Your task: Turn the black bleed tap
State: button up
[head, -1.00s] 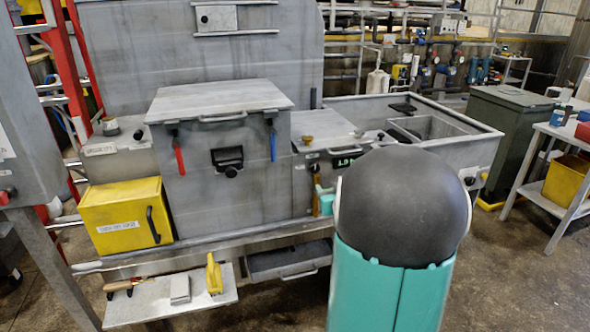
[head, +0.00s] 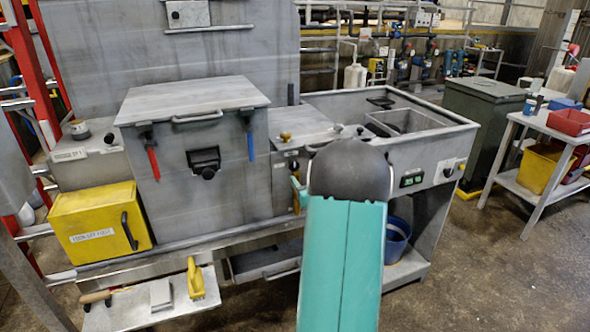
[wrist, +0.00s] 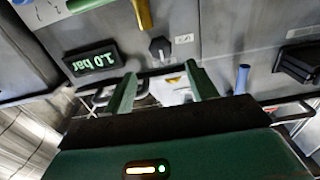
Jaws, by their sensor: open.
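A small black tap (wrist: 160,47) sits on the grey panel in the wrist view, beside a small white label. The dark 1.0 bar display (wrist: 92,60) is to its left, and a brass-coloured handle (wrist: 143,14) is above it. My gripper (wrist: 158,80) is open and empty in the wrist view, its two green fingers apart. The tap appears just beyond the gap between the fingertips, and I see no contact. In the head view my arm covers part of this panel. Only a small teal bit of my gripper (head: 297,190) shows there, close to the panel front.
A blue handle (wrist: 243,78) hangs right of the tap in the wrist view. In the head view, a yellow box (head: 98,222) and a low shelf (head: 128,315) stand left. A blue bucket (head: 397,240) is below the sink. Open floor lies at right.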

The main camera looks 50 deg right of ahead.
aim_at(295, 166)
jog(key=x, duration=0.7)
jog(key=shift+w, duration=0.3)
jog(key=c, duration=0.9)
